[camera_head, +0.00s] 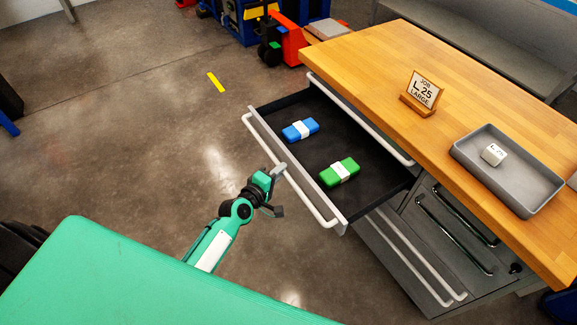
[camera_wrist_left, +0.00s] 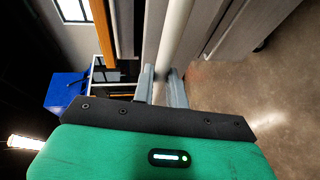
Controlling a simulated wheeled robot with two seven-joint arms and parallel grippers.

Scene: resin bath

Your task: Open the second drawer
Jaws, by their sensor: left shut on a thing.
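A drawer (camera_head: 338,207) of the grey cabinet stands pulled out, just below a closed top drawer with its own white bar handle (camera_head: 360,119). The open drawer has a dark floor, and a long white bar handle (camera_head: 312,204) runs along its front. My left gripper (camera_head: 279,186) is shut on this handle near its middle. In the left wrist view, the fingers (camera_wrist_left: 161,84) are on either side of the white bar (camera_wrist_left: 174,32). A blue block with a white band (camera_head: 300,130) and a green one (camera_head: 339,172) lie inside the drawer. My right gripper is not in view.
The wooden worktop (camera_head: 400,60) holds a "JOB L 25 LARGE" sign (camera_head: 422,92) and a grey tray (camera_head: 535,197) with a small white labelled piece (camera_head: 493,154). Lower closed drawers have handles (camera_head: 410,255). The floor left of the open drawer is clear.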

